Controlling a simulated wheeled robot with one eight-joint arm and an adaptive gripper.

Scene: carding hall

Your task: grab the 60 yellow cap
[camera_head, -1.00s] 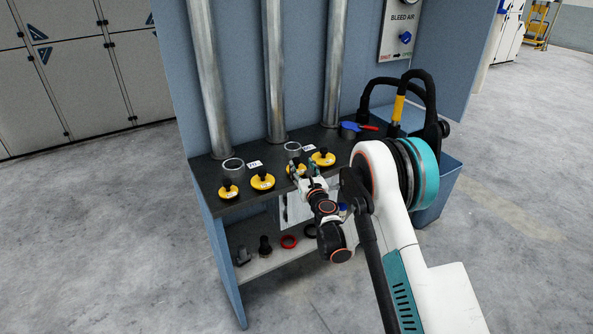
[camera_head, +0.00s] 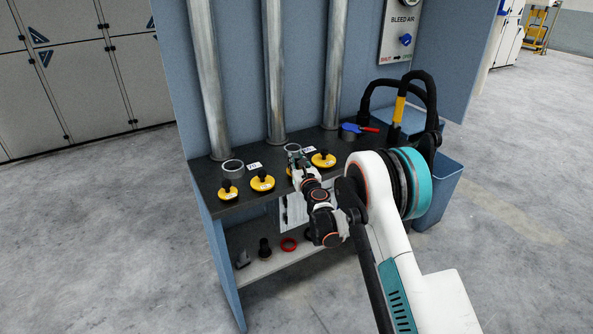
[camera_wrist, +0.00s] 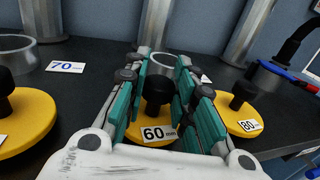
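The yellow cap labelled 60 (camera_wrist: 150,133) lies on the dark bench top, with its black knob (camera_wrist: 158,88) upright in the wrist view. My gripper (camera_wrist: 160,85) is open, with its teal-padded fingers on either side of the knob. A small gap seems to show on each side; contact is not clear. In the head view my gripper (camera_head: 298,163) hides most of this cap. The yellow cap labelled 80 (camera_wrist: 238,114) lies just to the right, close to the right finger. Another yellow cap (camera_wrist: 22,122) lies to the left, its label cut off.
In the head view, yellow caps (camera_head: 262,181) line the bench top (camera_head: 240,207). Metal rings (camera_head: 232,167) and vertical pipes (camera_head: 274,80) stand behind. A blue-and-red clamp-like item (camera_head: 352,128) lies right. A lower shelf (camera_head: 265,262) holds small parts, including a red ring (camera_head: 289,244).

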